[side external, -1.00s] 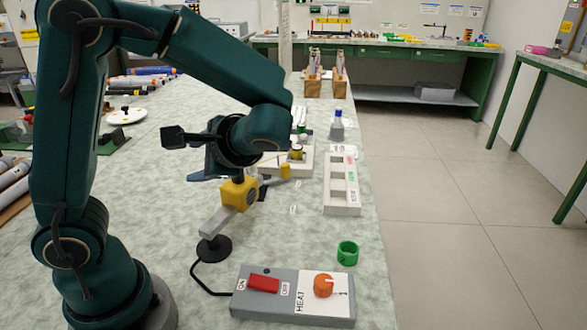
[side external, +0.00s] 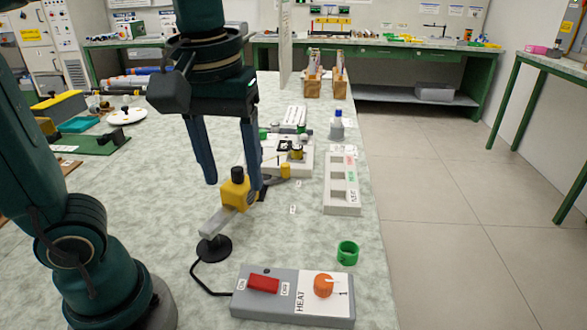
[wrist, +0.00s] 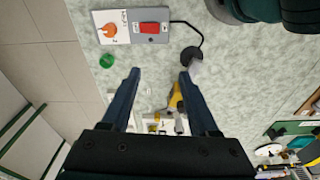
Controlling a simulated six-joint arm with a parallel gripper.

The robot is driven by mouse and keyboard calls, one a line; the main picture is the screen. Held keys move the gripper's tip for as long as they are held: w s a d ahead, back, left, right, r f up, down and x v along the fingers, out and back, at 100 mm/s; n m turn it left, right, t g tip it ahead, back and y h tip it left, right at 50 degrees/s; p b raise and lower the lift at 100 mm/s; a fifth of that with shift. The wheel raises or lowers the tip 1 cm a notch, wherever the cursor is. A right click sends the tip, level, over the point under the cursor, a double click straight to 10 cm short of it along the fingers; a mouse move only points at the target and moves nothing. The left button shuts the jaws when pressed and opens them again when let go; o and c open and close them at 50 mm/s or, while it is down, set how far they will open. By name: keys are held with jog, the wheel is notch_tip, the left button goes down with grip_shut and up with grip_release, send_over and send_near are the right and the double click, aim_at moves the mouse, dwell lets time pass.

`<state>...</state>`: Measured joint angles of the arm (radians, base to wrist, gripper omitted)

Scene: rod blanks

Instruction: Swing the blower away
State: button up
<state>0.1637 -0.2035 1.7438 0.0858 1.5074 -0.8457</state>
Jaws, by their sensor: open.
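The blower (side external: 236,194) has a yellow body with a black knob on top, on a grey arm from a round black base (side external: 214,248). In the side view the fingertips appear either side of the black knob; contact cannot be told. In the wrist view the blower (wrist: 176,98) shows beside the right finger, partly hidden by it, and the gap of my gripper (wrist: 160,73) shows bare bench.
A grey control box (side external: 315,312) with a red switch (side external: 263,284) and orange heat knob (side external: 323,286) is cabled to the base. A green ring (side external: 347,252) and a white slotted tray (side external: 342,185) lie near the bench's right edge.

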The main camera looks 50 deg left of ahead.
jog(key=shift+d+r+n, duration=0.1)
jog(key=shift+d+n, duration=0.2)
jog(key=shift+n, duration=0.1)
